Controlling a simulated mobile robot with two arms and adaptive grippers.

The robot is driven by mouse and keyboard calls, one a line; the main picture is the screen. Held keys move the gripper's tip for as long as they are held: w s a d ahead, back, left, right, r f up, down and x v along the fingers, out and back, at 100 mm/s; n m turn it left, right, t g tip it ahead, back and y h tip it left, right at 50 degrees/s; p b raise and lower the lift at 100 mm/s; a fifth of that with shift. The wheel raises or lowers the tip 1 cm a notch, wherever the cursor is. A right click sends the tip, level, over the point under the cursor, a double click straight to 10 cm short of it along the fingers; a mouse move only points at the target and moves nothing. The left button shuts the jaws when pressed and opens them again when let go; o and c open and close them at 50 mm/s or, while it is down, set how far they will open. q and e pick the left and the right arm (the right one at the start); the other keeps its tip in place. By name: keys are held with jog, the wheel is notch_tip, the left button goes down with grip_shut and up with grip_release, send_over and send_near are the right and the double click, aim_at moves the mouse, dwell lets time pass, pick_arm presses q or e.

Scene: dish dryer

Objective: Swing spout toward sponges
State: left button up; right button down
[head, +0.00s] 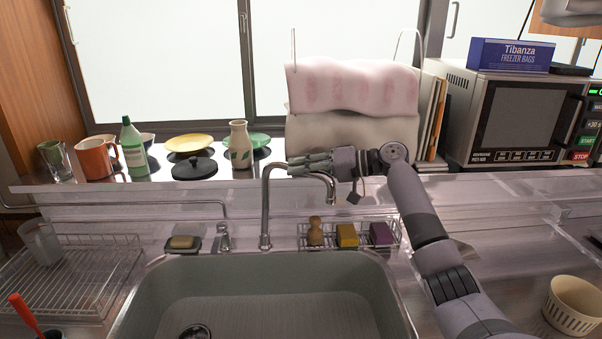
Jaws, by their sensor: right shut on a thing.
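The metal faucet spout (265,210) rises behind the sink. Its curved top bends to the right, and its tip hangs left of and above the sponges. My right gripper (293,164) comes from the right at the top of the spout, with its fingers shut on the spout; they hide part of the curve. The yellow sponge (346,236) and the purple sponge (381,234) sit in a wire rack behind the sink. My left gripper is not in view.
The sink basin (265,312) is empty. A shelf behind holds a vase (240,147), a black lid (195,168), plates, a bottle and mugs. A dish rack (82,272) stands left; a cream basket (573,306) stands right.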

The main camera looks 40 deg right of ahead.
jog(key=shift+d, duration=0.1)
jog(key=c, duration=1.6)
grip_release()
jog(key=shift+d, duration=0.1)
jog(key=shift+o, duration=0.7)
jog(key=v, duration=1.2)
